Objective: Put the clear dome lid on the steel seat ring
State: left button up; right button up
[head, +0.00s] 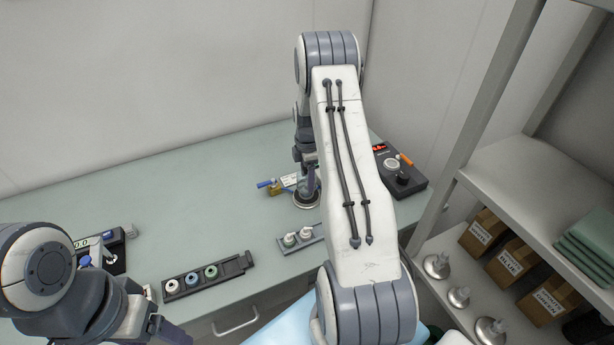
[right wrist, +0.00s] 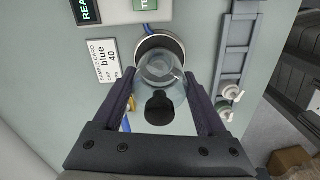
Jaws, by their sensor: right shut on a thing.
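The clear dome lid (right wrist: 160,68) is between the fingertips of my right gripper (right wrist: 160,82) in the right wrist view, and the gripper is shut on it. In the head view my right gripper (head: 308,180) is low over the steel seat ring (head: 306,203). In the right wrist view the ring (right wrist: 152,39) shows behind the lid, its rim partly covered by it. The lid looks off the ring's centre, toward my palm; I cannot tell whether they touch. My left gripper (head: 168,331) is at the bottom left, partly cut off, its opening unclear.
A sample card (right wrist: 102,62) reading "blue" lies beside the ring. A black rack (head: 205,279) with several caps and a grey rail (head: 300,240) with caps lie in front. A dark control box (head: 400,173) stands at right. The left-middle bench is clear.

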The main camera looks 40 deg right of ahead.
jog(key=shift+f, duration=0.3)
jog(key=shift+f+b, duration=0.55)
jog(key=shift+f, duration=0.15)
jog(key=shift+f, duration=0.1)
dwell(0.3)
jog(key=shift+f, duration=0.25)
jog(key=shift+f+b, duration=0.25)
jog(key=shift+b, duration=0.2)
dwell(0.5)
jog(key=o, duration=1.3)
